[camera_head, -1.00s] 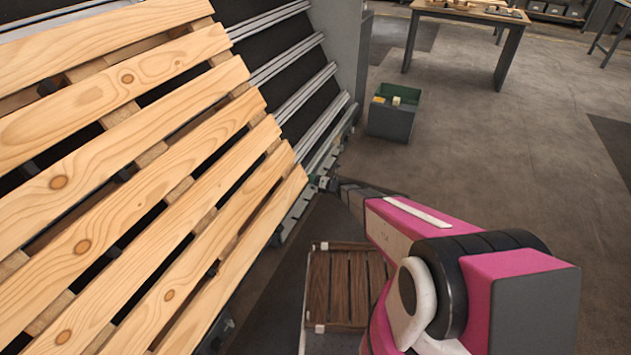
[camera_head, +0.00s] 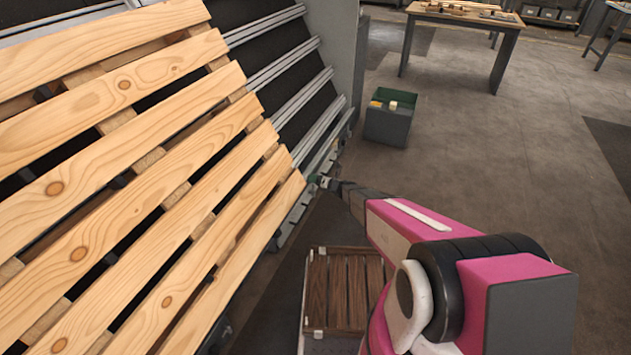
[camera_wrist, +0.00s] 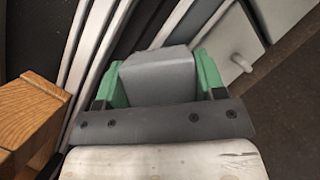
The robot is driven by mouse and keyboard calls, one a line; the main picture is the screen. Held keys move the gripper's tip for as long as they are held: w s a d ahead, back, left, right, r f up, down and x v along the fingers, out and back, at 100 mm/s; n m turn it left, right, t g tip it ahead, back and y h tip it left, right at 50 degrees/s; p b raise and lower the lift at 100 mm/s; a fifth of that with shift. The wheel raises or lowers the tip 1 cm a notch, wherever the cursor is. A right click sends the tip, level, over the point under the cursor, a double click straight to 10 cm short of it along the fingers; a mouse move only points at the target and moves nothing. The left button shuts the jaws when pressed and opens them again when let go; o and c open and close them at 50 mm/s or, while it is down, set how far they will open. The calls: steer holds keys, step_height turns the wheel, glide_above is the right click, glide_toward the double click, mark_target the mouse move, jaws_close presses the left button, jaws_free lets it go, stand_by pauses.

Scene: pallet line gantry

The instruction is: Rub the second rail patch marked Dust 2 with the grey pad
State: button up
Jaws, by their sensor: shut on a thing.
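My gripper (camera_wrist: 160,82) is shut on the grey pad (camera_wrist: 158,76), which sits between its green fingertips in the wrist view. In the head view my gripper (camera_head: 320,181) is small, at the end of my pink arm, close to the lower right corner of the pallet and the metal rail (camera_head: 318,165). Light metal rails (camera_wrist: 92,45) run just beyond the pad in the wrist view. I cannot tell whether the pad touches a rail. No Dust 2 mark can be read, and the pad hides what lies behind it.
A tilted wooden pallet (camera_head: 130,160) fills the left, its slat ends beside my gripper; a wooden block end (camera_wrist: 30,110) is close at left in the wrist view. A dark slatted crate (camera_head: 345,285) lies below. A green-rimmed bin (camera_head: 388,125) and a table (camera_head: 465,20) stand beyond on open floor.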

steer(key=shift+s+d+r, duration=0.3)
steer(key=shift+d+r, duration=0.1)
steer(key=shift+d, duration=0.3)
steer(key=shift+s+d+r, duration=0.25)
steer(key=shift+d+r, duration=0.15)
steer(key=shift+d, duration=0.25)
steer(key=shift+s+d+r, duration=0.3)
steer(key=shift+d+r, duration=0.1)
steer(key=shift+d, duration=0.3)
steer(key=shift+s+d+r, duration=0.25)
steer(key=shift+d+r, duration=0.1)
steer(key=shift+d, duration=0.3)
steer(key=shift+s+d+r, duration=0.2)
steer(key=shift+d+r, duration=0.15)
steer(key=shift+d, duration=0.25)
